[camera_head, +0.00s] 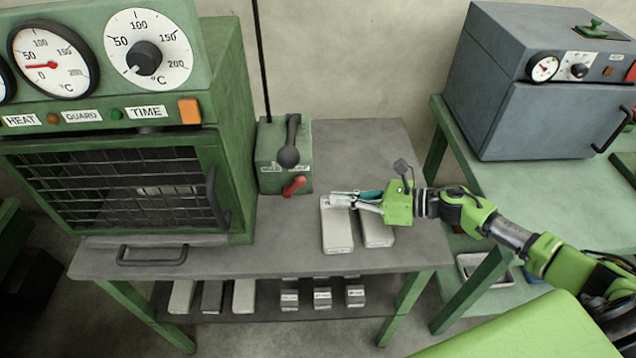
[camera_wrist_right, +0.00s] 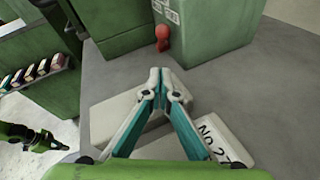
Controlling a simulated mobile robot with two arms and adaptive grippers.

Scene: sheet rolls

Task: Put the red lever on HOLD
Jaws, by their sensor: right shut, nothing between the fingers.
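The red lever (camera_head: 294,186) is on the lower front of a green box (camera_head: 270,178) on the grey table; it slants in the head view. In the right wrist view its red knob (camera_wrist_right: 162,34) shows near the top, below a small white label too small to read. I cannot tell which position it is in. My right gripper (camera_head: 332,199) is shut and empty, above the pale blocks, to the right of and in front of the lever, apart from it. Its closed fingertips show in the right wrist view (camera_wrist_right: 160,73). Part of my left arm, apparently its gripper (camera_wrist_right: 48,143), shows at the left there.
A black-knobbed lever (camera_head: 289,150) stands above the red one on the same box. The green oven (camera_head: 225,150) is close on the left. Two pale blocks (camera_head: 337,232) lie under my right gripper. The table behind them is clear. A grey-blue oven (camera_head: 540,122) stands at right.

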